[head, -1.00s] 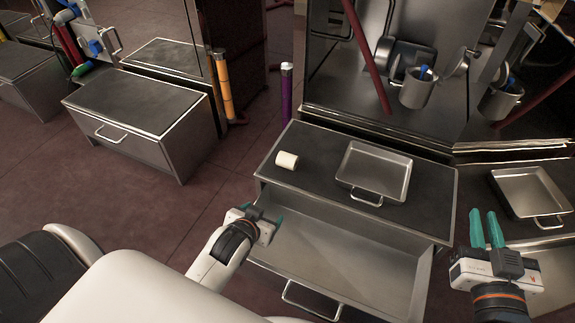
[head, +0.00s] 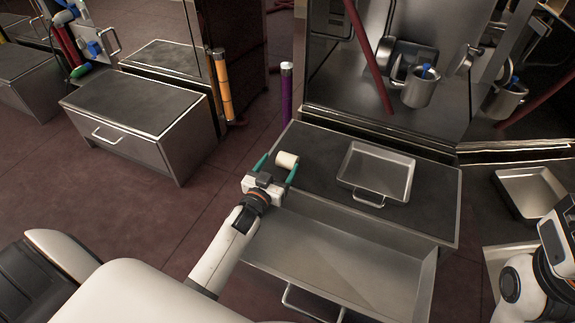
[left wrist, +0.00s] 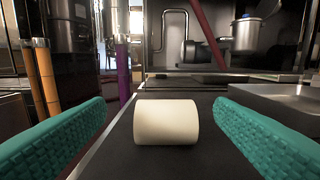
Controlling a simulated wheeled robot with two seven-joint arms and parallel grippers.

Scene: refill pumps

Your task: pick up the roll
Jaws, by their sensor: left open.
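The roll (head: 286,160) is a short cream cylinder lying on its side on the dark top of the metal drawer cabinet, near its left edge. My left gripper (head: 277,168) is open, with its teal fingers reaching over the cabinet top on either side of the roll. In the left wrist view the roll (left wrist: 167,122) lies midway between the two teal fingers, with a gap on each side. My right arm shows at the right edge of the head view; its fingers are out of the picture.
A metal tray (head: 349,177) with a handle sits on the cabinet top (head: 318,158), right of the roll. The cabinet's empty drawer (head: 330,262) is pulled open in front. A metal mug (head: 419,92) is at the back. Purple (head: 286,97) and orange (head: 222,85) cylinders stand to the left.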

